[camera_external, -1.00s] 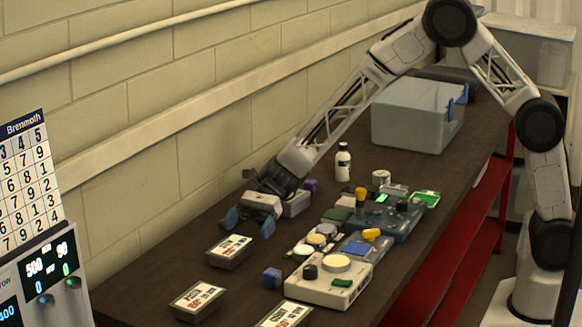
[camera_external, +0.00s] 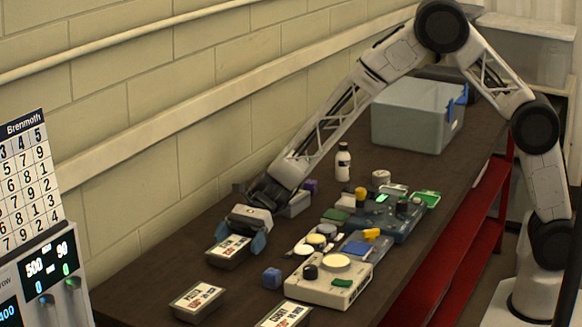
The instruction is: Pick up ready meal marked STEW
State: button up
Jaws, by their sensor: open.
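A dark ready-meal tray (camera_external: 226,262) with a white label sits on the bench near the wall; its label is too small to read surely and my gripper partly covers it. My gripper (camera_external: 241,232) is open, with its blue fingertips at the back of this tray, near its top edge. I cannot tell whether they touch it. A second tray (camera_external: 198,302), whose label seems to read PASTA, lies nearer the front. A third tray (camera_external: 284,316), seemingly marked CURRY, is cut off by the bottom edge. I cannot read STEW on any label for sure.
A cream device (camera_external: 326,288) with a knob and a blue-grey device (camera_external: 398,222) stand further right. A white bottle (camera_external: 343,162) and a large grey bin (camera_external: 410,115) are behind. The wall borders the left side.

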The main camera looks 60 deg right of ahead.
dwell(0.4)
jog(key=c, duration=1.1)
jog(key=shift+o, duration=0.2)
jog(key=shift+r, duration=0.1)
jog(key=shift+r, duration=0.7)
notch_tip(320, 180, up, 2)
jog(key=shift+r, duration=0.1)
jog(key=s+d, duration=0.2)
jog(key=s, duration=0.2)
jog(key=s+d+r, duration=0.1)
jog(key=s+d, duration=0.2)
jog(key=s, duration=0.2)
jog(key=s+d, duration=0.2)
jog(key=s, duration=0.3)
jog(key=shift+s+d+r, duration=0.15)
jog(key=shift+d, duration=0.05)
